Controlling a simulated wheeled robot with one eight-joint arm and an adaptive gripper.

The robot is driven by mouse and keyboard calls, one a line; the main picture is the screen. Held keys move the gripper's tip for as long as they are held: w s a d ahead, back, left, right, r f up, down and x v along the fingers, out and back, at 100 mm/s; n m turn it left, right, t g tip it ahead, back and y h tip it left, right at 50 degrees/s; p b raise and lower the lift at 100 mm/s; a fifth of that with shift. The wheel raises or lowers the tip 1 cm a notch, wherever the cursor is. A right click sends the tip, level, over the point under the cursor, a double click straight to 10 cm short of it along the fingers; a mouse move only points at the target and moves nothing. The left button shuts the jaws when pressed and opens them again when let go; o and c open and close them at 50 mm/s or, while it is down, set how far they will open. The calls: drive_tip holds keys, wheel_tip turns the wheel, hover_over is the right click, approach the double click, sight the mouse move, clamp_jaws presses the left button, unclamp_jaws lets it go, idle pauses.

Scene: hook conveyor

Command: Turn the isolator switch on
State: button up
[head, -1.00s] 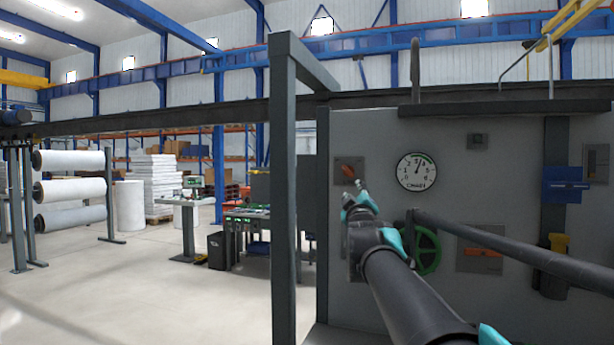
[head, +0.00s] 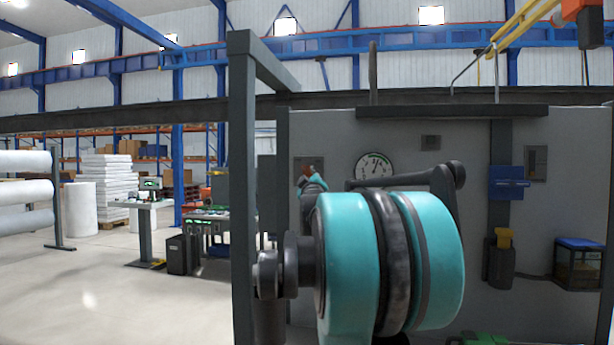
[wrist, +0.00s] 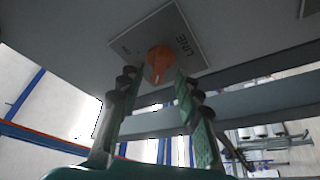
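The isolator switch is an orange-red knob (wrist: 158,62) on a grey plate (wrist: 135,42) lettered "LINE", mounted on the grey panel. In the wrist view it lies just beyond and between the fingertips of my gripper (wrist: 155,80). The fingers are spread apart, with green pads, and nothing is clearly held between them. In the head view my teal and black arm covers much of the panel.
A pressure gauge (head: 375,166) is right of the switch, partly covered by my arm. A grey upright post (head: 242,200) stands left of the panel. Open floor lies left.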

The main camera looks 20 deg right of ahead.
sight(308, 171)
drive_tip(key=shift+x, duration=1.3)
clamp_jaws()
